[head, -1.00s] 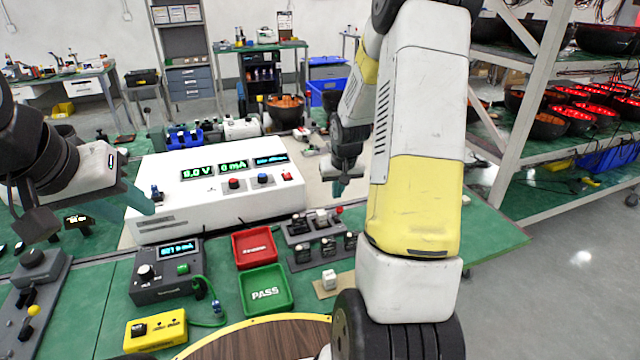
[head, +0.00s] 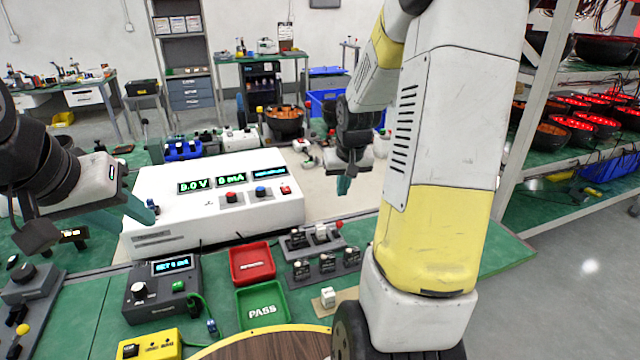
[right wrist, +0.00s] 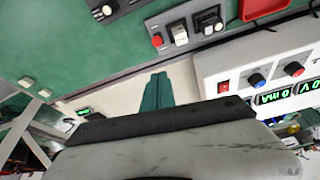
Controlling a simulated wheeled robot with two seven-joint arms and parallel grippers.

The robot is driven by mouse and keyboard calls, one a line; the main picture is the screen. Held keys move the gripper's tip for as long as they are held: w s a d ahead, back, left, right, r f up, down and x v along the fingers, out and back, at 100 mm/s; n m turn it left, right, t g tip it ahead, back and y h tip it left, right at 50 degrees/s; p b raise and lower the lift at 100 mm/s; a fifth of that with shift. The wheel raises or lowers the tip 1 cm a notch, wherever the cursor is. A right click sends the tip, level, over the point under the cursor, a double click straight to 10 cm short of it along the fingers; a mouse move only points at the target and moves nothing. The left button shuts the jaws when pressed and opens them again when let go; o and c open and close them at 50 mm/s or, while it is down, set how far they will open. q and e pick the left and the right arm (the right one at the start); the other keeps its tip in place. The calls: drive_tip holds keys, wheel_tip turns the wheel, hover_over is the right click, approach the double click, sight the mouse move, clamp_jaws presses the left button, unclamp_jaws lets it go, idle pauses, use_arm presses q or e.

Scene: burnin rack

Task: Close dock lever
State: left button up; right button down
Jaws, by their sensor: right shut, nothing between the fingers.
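No part that I can surely name as the dock lever shows. A grey module dock (head: 318,235) with several small black and white blocks and a red button stands on the green bench. It also shows at the top of the right wrist view (right wrist: 185,30). My right gripper (head: 344,186) is shut and empty, pointing down beyond the dock and right of the white power unit (head: 215,210). Its teal fingers (right wrist: 157,92) show over a pale surface in the right wrist view. My left gripper (head: 145,212) is at the power unit's left end; its finger gap is unclear.
A red tray (head: 252,263) and a green PASS tray (head: 263,306) lie in front of the power unit. A dark grey meter box (head: 163,290) and a yellow box (head: 152,344) are left of them. A rack (head: 515,130) with red-lit bowls stands at right.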

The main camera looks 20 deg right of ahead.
drive_tip(key=shift+s+r, duration=0.6)
drive_tip(key=shift+s, duration=0.1)
drive_tip(key=s+a+r+n+t+y, duration=0.1)
drive_tip(key=s+a+r, duration=0.6)
drive_tip(key=s, duration=0.2)
drive_tip(key=s+a+r+n+t+y, duration=0.1)
drive_tip(key=s+a+r, duration=0.5)
drive_tip(key=s, duration=0.4)
drive_tip(key=shift+s+a+r+y, duration=0.25)
drive_tip(key=shift+a+r+y, duration=0.1)
drive_tip(key=shift+r, duration=0.35)
